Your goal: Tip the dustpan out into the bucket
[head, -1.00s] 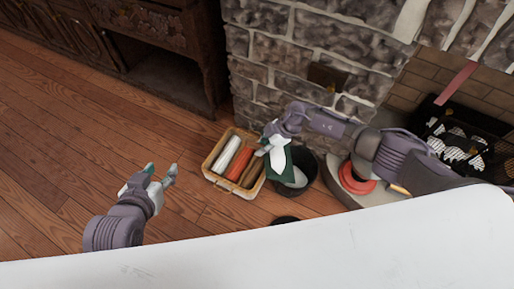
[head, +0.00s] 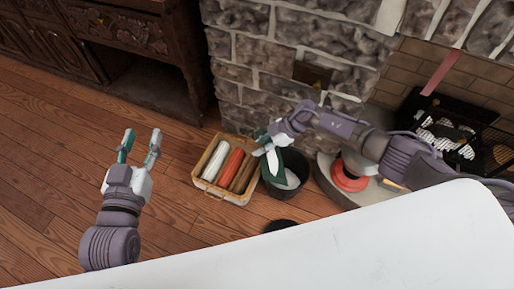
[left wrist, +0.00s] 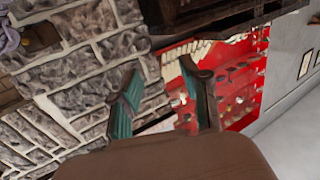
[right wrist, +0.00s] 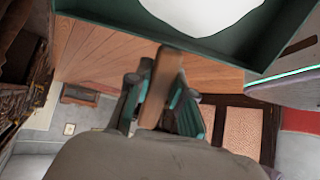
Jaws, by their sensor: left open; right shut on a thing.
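The dark green dustpan (head: 274,168) hangs tilted at the near left rim of the dark bucket (head: 291,186), partly over it. My right gripper (head: 268,141) is shut on its wooden handle (right wrist: 160,88). In the right wrist view the dustpan's green wall (right wrist: 100,20) borders a smooth white mass (right wrist: 205,12). A pale patch shows in the bucket in the head view; I cannot tell whether it is contents. My left gripper (head: 140,147) is open and empty above the wooden floor, left of the basket; its fingers also show apart in the left wrist view (left wrist: 163,95).
A wicker basket (head: 222,196) with white, orange and brown rolls stands left of the bucket. A round grey base with a red ring (head: 349,178) stands right of it. A stone wall (head: 270,60) rises behind. A white surface (head: 300,262) fills the front.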

